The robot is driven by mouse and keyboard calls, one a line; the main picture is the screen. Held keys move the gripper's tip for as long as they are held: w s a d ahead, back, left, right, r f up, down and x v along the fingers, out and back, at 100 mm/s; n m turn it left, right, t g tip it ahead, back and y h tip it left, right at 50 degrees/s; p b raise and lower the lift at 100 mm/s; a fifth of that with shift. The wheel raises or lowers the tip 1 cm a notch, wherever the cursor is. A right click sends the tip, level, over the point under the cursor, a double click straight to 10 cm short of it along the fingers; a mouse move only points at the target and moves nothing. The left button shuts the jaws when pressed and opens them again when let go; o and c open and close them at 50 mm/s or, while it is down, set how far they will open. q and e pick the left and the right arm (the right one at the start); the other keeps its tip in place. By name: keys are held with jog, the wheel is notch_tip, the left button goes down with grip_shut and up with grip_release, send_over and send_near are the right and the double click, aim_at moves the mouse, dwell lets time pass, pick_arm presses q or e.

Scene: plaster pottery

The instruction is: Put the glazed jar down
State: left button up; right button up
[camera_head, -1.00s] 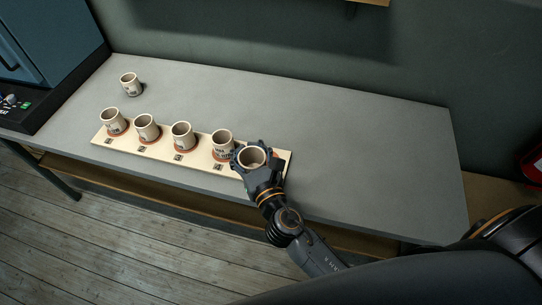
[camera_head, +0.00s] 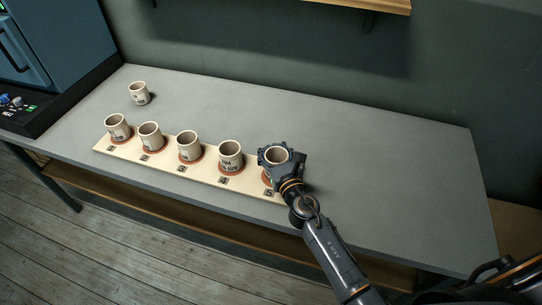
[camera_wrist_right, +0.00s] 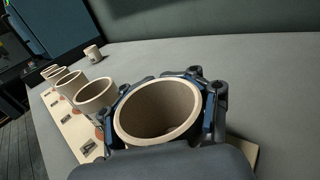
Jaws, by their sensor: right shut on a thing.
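The glazed jar (camera_head: 277,155) is a cream cup with an open top, upright at the right end of the pale board (camera_head: 133,153). My right gripper (camera_head: 279,158) is shut around it. The jar is over or on the reddish round pad (camera_head: 266,178) beside the number 5; whether its base touches the pad is hidden by the gripper. In the right wrist view the jar (camera_wrist_right: 158,110) sits between the fingers, its rim facing the camera. My left gripper does not show.
Several similar cups stand on reddish pads along the board, the nearest being this cup (camera_head: 230,155) just left of my gripper. Another cup (camera_head: 139,93) stands alone at the table's back left. The grey table (camera_head: 390,175) is clear on the right. A shelf (camera_head: 375,5) hangs on the wall.

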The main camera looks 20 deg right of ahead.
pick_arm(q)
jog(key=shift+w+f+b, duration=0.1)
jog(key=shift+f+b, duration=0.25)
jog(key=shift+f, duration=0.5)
pick_arm(e)
jog(key=shift+f, duration=0.9)
jog(key=shift+f, duration=0.15)
jog(key=o, duration=1.6)
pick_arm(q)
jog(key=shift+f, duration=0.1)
